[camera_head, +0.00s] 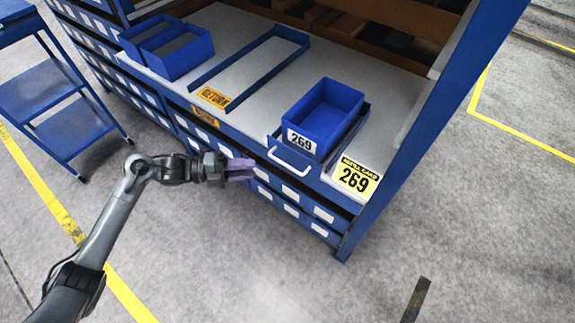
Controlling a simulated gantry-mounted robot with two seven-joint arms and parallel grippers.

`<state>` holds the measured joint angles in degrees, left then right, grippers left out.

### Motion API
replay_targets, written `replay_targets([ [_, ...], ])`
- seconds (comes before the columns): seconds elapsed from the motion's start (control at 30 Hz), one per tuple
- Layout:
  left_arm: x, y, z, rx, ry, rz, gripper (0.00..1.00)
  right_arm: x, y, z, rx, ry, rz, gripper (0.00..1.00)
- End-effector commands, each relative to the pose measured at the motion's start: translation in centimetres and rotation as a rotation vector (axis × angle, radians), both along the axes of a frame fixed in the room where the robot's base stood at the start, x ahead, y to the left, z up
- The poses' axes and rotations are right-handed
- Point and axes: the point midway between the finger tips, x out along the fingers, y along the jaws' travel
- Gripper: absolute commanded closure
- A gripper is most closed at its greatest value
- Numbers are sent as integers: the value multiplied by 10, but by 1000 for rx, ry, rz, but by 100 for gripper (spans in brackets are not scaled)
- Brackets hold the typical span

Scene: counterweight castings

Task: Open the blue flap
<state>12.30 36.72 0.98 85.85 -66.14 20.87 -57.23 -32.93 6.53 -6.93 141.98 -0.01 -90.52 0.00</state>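The blue flap (287,164) with a white bar handle is at the front edge of the shelf unit, just before a blue bin (327,109) labelled 269. The flap looks upright, across the front of the bin's lane. My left gripper (250,170), with purplish fingers, is in the air to the left of the flap. It points right, apart from the handle, and nothing shows between its fingers. The fingers look close together, but the angle hides whether they are open. My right gripper is not in view.
A yellow 269 card (354,179) is right of the flap. A blue upright post (408,120) stands at the right. An empty lane (255,62) and other blue bins (178,52) are further left. A blue cart (55,92) stands at far left.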

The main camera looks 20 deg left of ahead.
Motion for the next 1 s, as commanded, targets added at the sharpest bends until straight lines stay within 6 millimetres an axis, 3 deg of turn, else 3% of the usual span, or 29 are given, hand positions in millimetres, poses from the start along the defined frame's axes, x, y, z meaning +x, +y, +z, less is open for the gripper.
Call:
replay_targets([
  [0.1, 8, 0, 1, 4, -25, 1, 67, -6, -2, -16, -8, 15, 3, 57],
  [0.27, 16, -8, 4, 3, -35, 2, 67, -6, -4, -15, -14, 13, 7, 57],
  [0.7, 46, -68, -5, 1, -33, 1, 67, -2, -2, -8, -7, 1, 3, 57],
  [1.0, 59, -91, -10, 3, -33, 2, 67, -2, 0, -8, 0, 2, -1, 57],
])
